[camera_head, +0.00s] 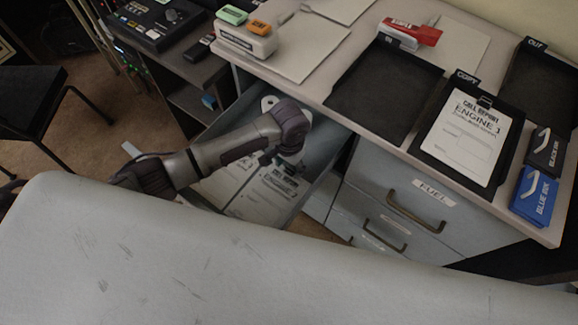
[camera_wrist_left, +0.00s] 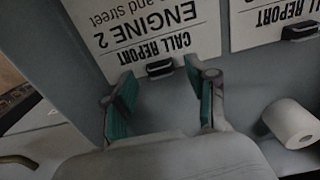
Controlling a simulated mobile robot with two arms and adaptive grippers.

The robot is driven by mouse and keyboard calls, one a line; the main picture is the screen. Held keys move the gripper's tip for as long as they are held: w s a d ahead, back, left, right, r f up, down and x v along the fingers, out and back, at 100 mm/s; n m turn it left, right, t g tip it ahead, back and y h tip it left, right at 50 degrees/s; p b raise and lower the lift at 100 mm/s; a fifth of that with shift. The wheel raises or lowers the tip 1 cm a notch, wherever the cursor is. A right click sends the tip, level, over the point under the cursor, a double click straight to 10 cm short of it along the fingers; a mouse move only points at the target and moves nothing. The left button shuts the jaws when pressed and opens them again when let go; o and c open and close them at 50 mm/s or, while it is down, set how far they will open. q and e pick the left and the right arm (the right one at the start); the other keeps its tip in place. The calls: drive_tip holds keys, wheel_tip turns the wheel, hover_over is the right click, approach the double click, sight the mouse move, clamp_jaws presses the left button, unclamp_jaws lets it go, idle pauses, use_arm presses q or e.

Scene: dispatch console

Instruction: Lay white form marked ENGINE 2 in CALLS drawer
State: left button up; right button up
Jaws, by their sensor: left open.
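The white form marked ENGINE 2 (camera_wrist_left: 150,28) lies in the open drawer (camera_head: 318,188), its black clip (camera_wrist_left: 160,68) towards my left gripper. In the head view it appears to be the nearer form (camera_head: 262,196), partly covered by the arm. My left gripper (camera_wrist_left: 165,88) is open, with one teal-padded finger on each side of the clip; I cannot tell whether they touch the form. In the head view the gripper (camera_head: 284,164) is down inside the drawer. The drawer's label is not visible. My right gripper is not in view.
A second call report form (camera_wrist_left: 275,22) and a white roll (camera_wrist_left: 292,124) share the drawer. On the desk, the COPY tray (camera_head: 430,153) holds an ENGINE 1 form (camera_head: 463,137); an empty black tray (camera_head: 385,90) stands beside it. The FUEL drawer (camera_head: 395,180) is shut.

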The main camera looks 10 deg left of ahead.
use_arm(q)
wheel_tip(320, 180, up, 11)
drive_tip(key=shift+f+p, duration=0.2)
drive_tip(key=shift+p, duration=0.15)
idle(0.4)
